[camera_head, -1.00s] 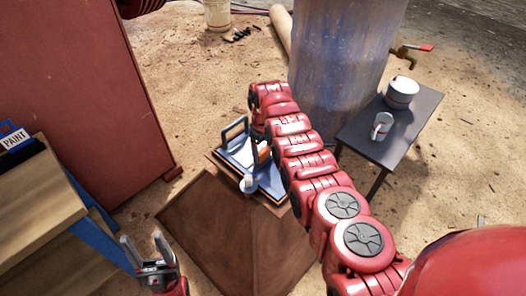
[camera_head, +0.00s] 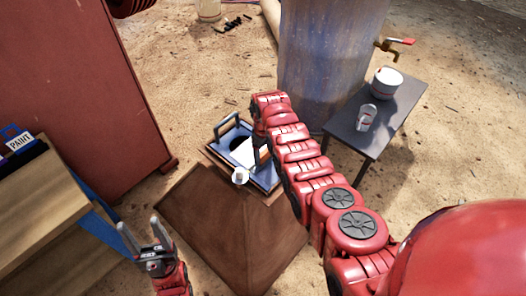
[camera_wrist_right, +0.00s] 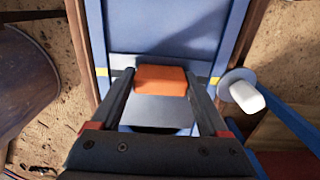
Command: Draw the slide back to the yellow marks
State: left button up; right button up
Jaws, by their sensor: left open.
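The blue-framed unit (camera_head: 268,184) sits on top of a brown tapered hopper. Its light grey slide (camera_head: 243,152) shows in the head view beside a dark round opening (camera_head: 237,142). In the right wrist view, an orange grip block (camera_wrist_right: 160,80) sits between the fingers of my right gripper (camera_wrist_right: 159,76), which press on its sides. Yellow marks lie on the frame at left (camera_wrist_right: 102,72) and right (camera_wrist_right: 214,82), about level with the block. In the head view my forearm hides the right gripper's tips. My left gripper (camera_head: 141,234) is open and empty, low at left.
The brown hopper (camera_head: 222,225) stands below the unit. A white round knob (camera_head: 240,176) sticks out at its near edge. A dark table (camera_head: 378,130) with a mug and pot stands right, beside a large blue-grey drum (camera_head: 325,60). A red cabinet wall (camera_head: 90,90) is left.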

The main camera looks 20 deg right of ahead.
jog(key=shift+o, duration=1.3)
jog(key=shift+r, duration=0.15)
notch_tip(320, 180, up, 17)
jog(key=p, duration=0.6)
